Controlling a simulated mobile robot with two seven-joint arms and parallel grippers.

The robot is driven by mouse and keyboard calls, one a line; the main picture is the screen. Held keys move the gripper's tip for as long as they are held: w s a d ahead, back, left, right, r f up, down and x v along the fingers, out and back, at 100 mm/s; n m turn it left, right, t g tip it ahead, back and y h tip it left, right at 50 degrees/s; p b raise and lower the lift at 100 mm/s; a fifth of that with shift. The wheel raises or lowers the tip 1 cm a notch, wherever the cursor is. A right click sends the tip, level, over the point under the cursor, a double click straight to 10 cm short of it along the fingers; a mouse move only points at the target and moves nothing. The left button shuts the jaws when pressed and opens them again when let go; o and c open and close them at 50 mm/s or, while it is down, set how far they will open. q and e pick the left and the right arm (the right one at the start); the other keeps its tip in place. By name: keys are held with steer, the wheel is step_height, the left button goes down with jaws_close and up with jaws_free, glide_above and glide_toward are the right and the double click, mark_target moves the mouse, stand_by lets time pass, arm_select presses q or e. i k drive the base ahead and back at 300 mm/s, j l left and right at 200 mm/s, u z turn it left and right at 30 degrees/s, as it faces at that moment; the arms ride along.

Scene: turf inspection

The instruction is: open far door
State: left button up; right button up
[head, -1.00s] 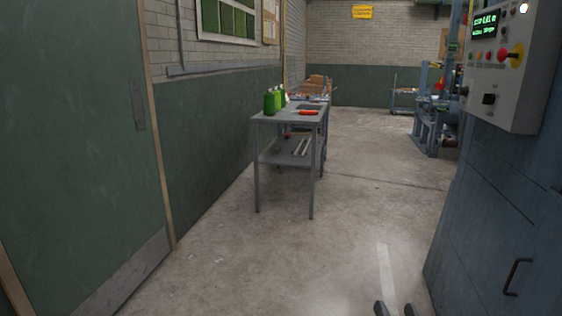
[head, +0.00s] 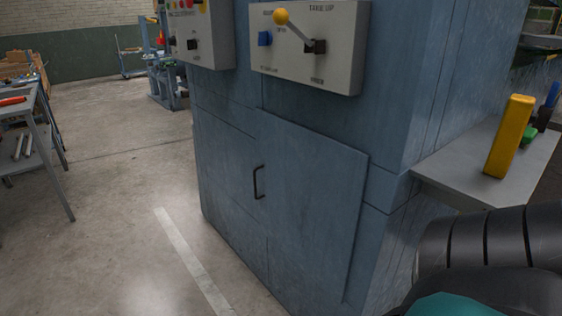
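A blue-grey machine cabinet fills the middle of the head view. On its front is a door panel (head: 310,200) with a dark bar handle (head: 258,182) near its left edge. The door looks shut, lying flat against the cabinet. Whether this is the far door I cannot tell; no second handle shows. Neither of my grippers is in view. Black links of my own arm, with a teal part, show at the lower right, in front of the cabinet's right side.
Above the door are a control box with a yellow-knobbed lever (head: 295,28) and a second control box (head: 203,35). A grey side shelf (head: 455,170) at right holds a yellow block (head: 510,137). A grey table (head: 45,120) stands at left. Concrete floor (head: 110,215) between is clear.

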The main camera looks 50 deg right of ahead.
mark_target(311, 184)
steer(key=z, duration=1.7)
steer(key=i+j, duration=0.2)
steer(key=i+j+z, duration=0.15)
steer(key=j, duration=0.25)
steer(key=i+j, duration=0.3)
steer(key=i+j+z, duration=0.15)
steer(key=i+j, duration=0.25)
steer(key=j, duration=0.25)
steer(key=i+j+z, duration=0.15)
steer(key=j, duration=0.15)
steer(key=i+j, duration=0.2)
steer(key=j, duration=0.2)
steer(key=i+j+z, duration=0.15)
steer(key=j, duration=0.2)
